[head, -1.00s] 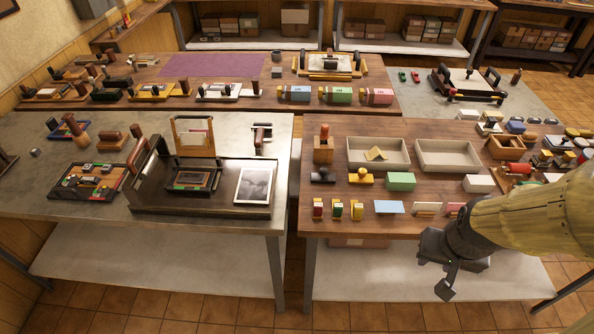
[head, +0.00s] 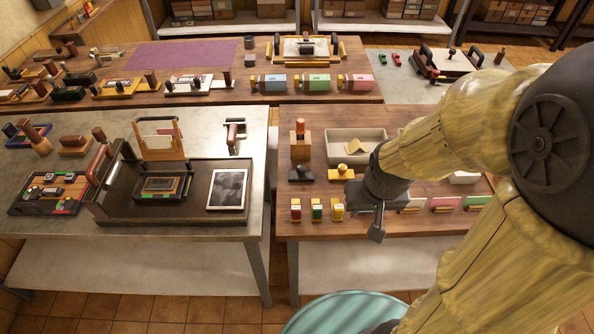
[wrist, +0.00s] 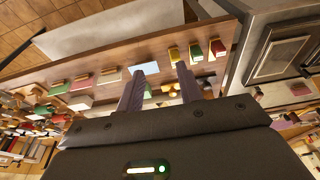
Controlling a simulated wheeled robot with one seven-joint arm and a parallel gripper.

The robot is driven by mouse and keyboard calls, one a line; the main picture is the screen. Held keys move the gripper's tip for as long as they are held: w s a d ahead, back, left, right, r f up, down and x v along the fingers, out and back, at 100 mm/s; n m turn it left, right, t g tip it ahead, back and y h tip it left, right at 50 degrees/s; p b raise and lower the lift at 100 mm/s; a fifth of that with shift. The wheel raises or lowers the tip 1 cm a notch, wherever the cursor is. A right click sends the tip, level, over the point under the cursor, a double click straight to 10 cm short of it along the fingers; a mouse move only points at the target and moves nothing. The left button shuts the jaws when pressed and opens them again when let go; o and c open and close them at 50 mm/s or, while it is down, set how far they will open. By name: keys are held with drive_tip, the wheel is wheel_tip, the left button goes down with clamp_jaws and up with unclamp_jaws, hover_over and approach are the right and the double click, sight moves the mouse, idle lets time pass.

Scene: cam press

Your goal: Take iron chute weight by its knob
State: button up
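I cannot tell for certain which piece is the iron chute weight. A dark piece with a round knob (head: 301,173) sits on the right wooden table, beside a similar yellow piece (head: 341,173). My gripper (head: 378,226) is in front of and right of both, above the table's front edge. In the wrist view its two fingers (wrist: 160,88) stand apart with nothing between them. The yellow piece shows near the right finger in the wrist view (wrist: 171,87). My arm hides part of the right table.
Small red, green and yellow stamps (head: 317,211) stand along the front edge. A wooden block with a red-topped handle (head: 300,145) and a grey tray (head: 337,133) are behind. The dark press (head: 130,207) stands on the left metal table. A teal round surface (head: 345,314) shows below.

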drive_tip(key=shift+s+d, duration=0.15)
drive_tip(key=o, duration=0.3)
drive_tip(key=shift+s, duration=0.2)
drive_tip(key=o, duration=0.4)
drive_tip(key=shift+w+r, duration=0.1)
drive_tip(key=shift+w, duration=0.1)
drive_tip(key=o, duration=0.7)
drive_tip(key=w, duration=0.1)
drive_tip(key=w+a, duration=0.1)
drive_tip(key=w, duration=0.1)
drive_tip(key=shift+w+a+b, duration=0.25)
drive_tip(key=shift+a+b, duration=0.05)
drive_tip(key=w+a+g+b, duration=0.1)
drive_tip(key=w+a, duration=0.3)
drive_tip(key=w, duration=0.8)
drive_tip(key=shift+m, duration=0.4)
drive_tip(key=w+a+f+b, duration=0.1)
drive_tip(key=w+a, duration=0.2)
drive_tip(key=w, duration=0.3)
drive_tip(key=w+a+f+m+g+b, duration=0.1)
drive_tip(key=w+a, duration=0.3)
drive_tip(key=w, duration=0.1)
drive_tip(key=shift+w+g+y, duration=0.3)
drive_tip(key=shift+w, duration=0.1)
drive_tip(key=shift+a+f, duration=0.1)
